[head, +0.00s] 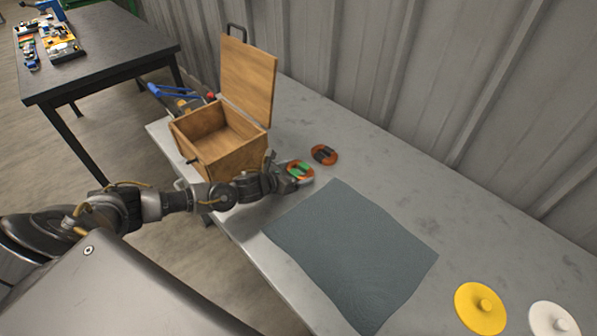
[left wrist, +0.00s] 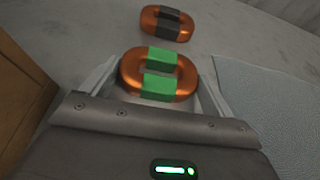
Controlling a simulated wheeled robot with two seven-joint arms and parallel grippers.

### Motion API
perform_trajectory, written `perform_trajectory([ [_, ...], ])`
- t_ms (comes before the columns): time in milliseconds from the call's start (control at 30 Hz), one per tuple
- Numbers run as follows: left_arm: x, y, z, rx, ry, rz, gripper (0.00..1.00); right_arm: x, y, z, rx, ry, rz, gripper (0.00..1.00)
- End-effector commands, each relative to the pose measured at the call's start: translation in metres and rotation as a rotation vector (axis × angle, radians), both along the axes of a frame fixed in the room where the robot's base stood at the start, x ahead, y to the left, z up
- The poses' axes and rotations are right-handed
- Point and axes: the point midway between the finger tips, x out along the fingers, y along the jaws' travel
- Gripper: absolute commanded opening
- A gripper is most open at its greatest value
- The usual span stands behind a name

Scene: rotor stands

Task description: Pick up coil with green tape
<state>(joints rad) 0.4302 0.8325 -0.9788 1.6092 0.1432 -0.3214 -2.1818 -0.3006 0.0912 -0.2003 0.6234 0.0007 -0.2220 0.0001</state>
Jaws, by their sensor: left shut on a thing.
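The coil with green tape (head: 300,171) is an orange-copper oval ring with two green bands. It lies at the tip of my left arm in the head view, between the box and the grey mat. In the left wrist view the coil (left wrist: 160,74) sits between the two fingers of my left gripper (left wrist: 158,85), which is shut on it. A second copper coil with black tape (head: 323,155) lies on the table just beyond; it also shows in the left wrist view (left wrist: 167,22). I cannot tell whether the green-taped coil touches the table. My right gripper is not in view.
An open wooden box (head: 228,148) with its lid raised stands left of the coils. A grey mat (head: 352,252) lies to the right. A yellow disc (head: 479,310) and a white disc (head: 552,321) lie at the near right. A dark table (head: 98,48) stands at upper left.

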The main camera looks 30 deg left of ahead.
Motion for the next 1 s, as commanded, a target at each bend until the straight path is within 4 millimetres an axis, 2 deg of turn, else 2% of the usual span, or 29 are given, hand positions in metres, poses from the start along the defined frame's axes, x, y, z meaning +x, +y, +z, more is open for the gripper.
perform_trajectory([
  [267, 0.001, 0.000, 0.012, -0.001, -0.004, -0.001, 0.54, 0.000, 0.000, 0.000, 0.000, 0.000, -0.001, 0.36],
  [400, 0.001, 0.000, 0.034, 0.000, -0.006, -0.002, 0.54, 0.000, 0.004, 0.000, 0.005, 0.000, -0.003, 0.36],
  [467, -0.008, 0.006, 0.043, 0.001, -0.005, -0.001, 0.54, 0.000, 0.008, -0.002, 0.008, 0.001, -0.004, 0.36],
  [700, -0.049, 0.026, 0.094, 0.005, -0.004, -0.002, 0.54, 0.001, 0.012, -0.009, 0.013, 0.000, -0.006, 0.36],
  [767, -0.064, 0.034, 0.096, 0.004, 0.002, -0.002, 0.54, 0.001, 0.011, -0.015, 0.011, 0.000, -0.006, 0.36],
  [1000, -0.104, 0.055, 0.118, 0.003, 0.000, 0.000, 0.54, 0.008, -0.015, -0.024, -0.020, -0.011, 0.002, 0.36],
])
